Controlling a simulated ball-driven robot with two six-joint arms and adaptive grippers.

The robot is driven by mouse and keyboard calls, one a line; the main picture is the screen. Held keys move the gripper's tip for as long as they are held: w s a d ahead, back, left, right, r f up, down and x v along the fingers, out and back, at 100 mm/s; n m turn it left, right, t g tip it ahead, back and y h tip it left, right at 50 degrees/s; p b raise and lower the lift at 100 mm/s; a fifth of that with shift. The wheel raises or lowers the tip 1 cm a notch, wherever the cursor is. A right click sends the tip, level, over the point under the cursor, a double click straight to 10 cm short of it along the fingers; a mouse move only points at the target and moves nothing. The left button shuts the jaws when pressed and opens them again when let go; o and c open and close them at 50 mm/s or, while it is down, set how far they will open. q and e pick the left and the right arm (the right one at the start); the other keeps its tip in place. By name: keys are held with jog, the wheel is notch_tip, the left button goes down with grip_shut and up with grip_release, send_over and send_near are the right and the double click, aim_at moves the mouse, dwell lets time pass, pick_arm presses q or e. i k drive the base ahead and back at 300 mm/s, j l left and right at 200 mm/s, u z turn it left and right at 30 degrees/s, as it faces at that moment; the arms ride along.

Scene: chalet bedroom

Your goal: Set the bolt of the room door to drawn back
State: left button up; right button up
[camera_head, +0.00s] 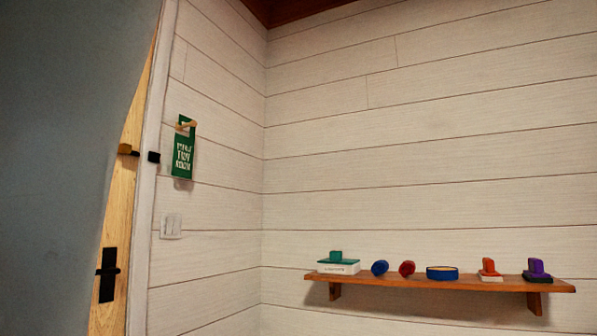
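The room door (123,210) is a strip of light wood at the left, beside its white frame. The bolt (128,150) shows on the door as a small brass-coloured piece with a dark end. A black keeper (153,157) sits on the frame to its right. A pale gap seems to show between the bolt's dark end and the keeper. The bolt's left part is hidden behind a large grey shape. A black door handle (108,272) on a black plate is lower on the door. Neither of my grippers is in view.
The large smooth grey shape (60,170), close to the camera, covers the left side. A green hanger sign (183,150) hangs on a wooden peg right of the door. A light switch (171,226) is below. A wooden shelf (400,281) holds several small coloured objects.

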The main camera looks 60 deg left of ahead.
aim_at(130, 151)
jog(key=u, duration=2.75)
